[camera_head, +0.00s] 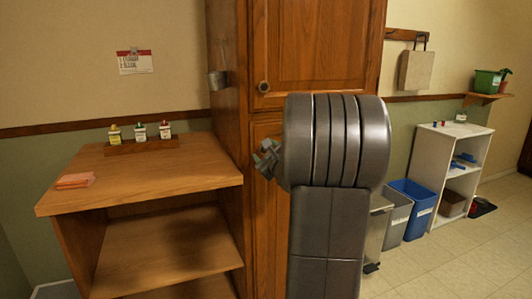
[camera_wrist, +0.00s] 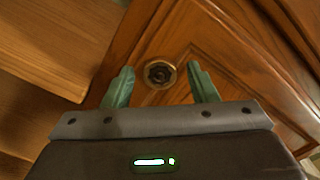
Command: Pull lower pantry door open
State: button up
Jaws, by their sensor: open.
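The wooden pantry cabinet stands in the middle of the head view. Its upper door (camera_head: 318,45) is shut and has a round dark knob (camera_head: 263,87). The lower pantry door (camera_head: 266,215) is mostly hidden behind my arm. In the wrist view, a door panel (camera_wrist: 240,60) appears tilted, with a round knob (camera_wrist: 160,73) on a brass-coloured plate. My gripper (camera_wrist: 160,82) is open, with its two green fingers on either side of the knob in that view. I cannot tell whether they touch it. In the head view my gripper (camera_head: 266,158) is partly hidden by my wrist.
A wooden shelf unit (camera_head: 150,178) stands left of the pantry, with small bottles (camera_head: 140,132) and orange cloths (camera_head: 75,181) on top. A grey bin (camera_head: 397,215), a blue bin (camera_head: 412,207) and a white shelf (camera_head: 452,165) stand to the right. Tiled floor is open at right.

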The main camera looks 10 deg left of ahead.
grip_shut()
jog(key=shift+d, duration=0.1)
